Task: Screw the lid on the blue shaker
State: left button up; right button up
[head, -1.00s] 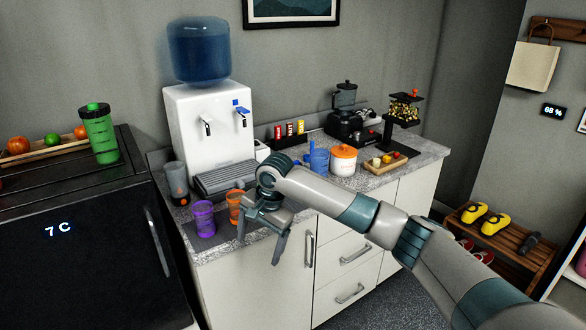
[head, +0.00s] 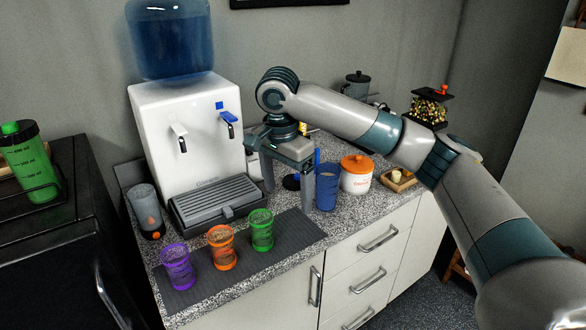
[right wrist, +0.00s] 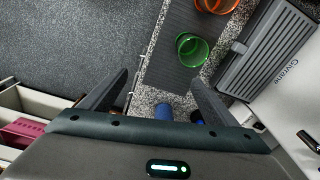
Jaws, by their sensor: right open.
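The blue shaker (head: 327,188) stands upright on the speckled counter, left of the white canister. It looks open at the top; a bright blue upright piece (head: 317,158) shows at its rim. A dark blue, low round piece (head: 291,182), perhaps the lid, lies left of it, partly hidden by my gripper. My right gripper (head: 288,192) is open and empty, pointing down in front of that piece and just left of the shaker. In the right wrist view the blue shaker (right wrist: 167,112) shows between the finger bases, partly covered. My left gripper is out of view.
Purple (head: 178,267), orange (head: 221,247) and green (head: 262,229) cups stand on a dark mat (head: 295,234). The water dispenser (head: 185,130) is left of my gripper. A white canister with orange lid (head: 357,174) stands close right of the shaker.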

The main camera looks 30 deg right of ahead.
aim_at(328, 174)
jog(key=i+l, duration=0.3)
jog(key=i, duration=0.15)
jog(key=i+l, duration=0.3)
jog(key=i, duration=0.15)
